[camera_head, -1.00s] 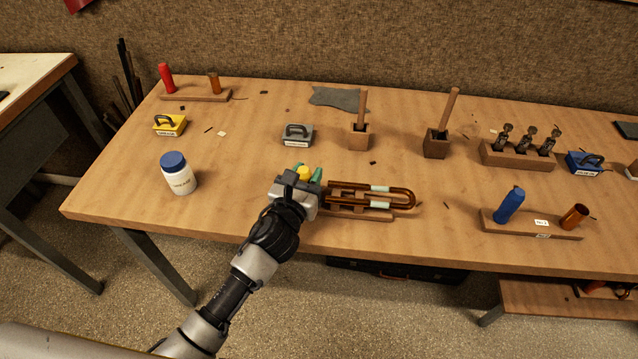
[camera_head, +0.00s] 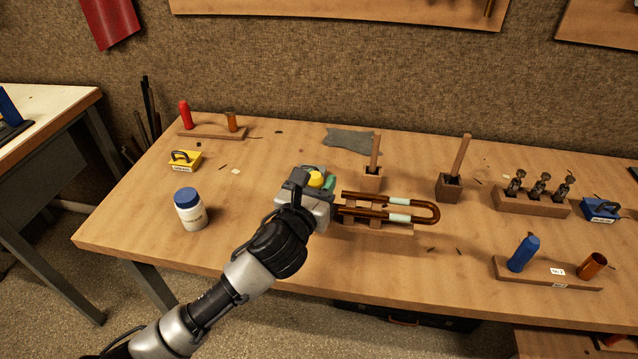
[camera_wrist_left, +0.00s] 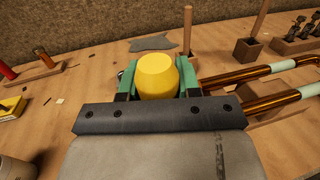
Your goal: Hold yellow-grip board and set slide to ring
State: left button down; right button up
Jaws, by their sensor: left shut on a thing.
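The wooden board (camera_head: 390,231) carries a copper-brown U-shaped slide (camera_head: 437,213) with pale bands on its two legs. The slide's bend points right. My left gripper (camera_head: 318,182) is shut on the yellow grip (camera_head: 316,179) at the board's left end. In the left wrist view the yellow grip (camera_wrist_left: 157,76) sits between green-sided fingers, with the slide's two legs (camera_wrist_left: 240,77) running off to the right. The gripper hides the slide's left ends. I cannot tell whether the board touches the tabletop. My right gripper is out of view.
A white bottle with a blue cap (camera_head: 190,209) stands left of my arm. Wooden tool holders (camera_head: 371,180) (camera_head: 449,187) stand behind the slide. A board with a blue grip and copper cup (camera_head: 545,272) lies to the right. A yellow block (camera_head: 184,162) is at back left.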

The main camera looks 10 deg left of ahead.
pick_arm(q)
jog(key=shift+f, duration=4.75)
jog(key=shift+f, duration=0.15)
jog(key=c, duration=0.9)
grip_release()
jog(key=shift+o, duration=0.2)
jog(key=c, duration=0.8)
jog(key=shift+c, duration=0.2)
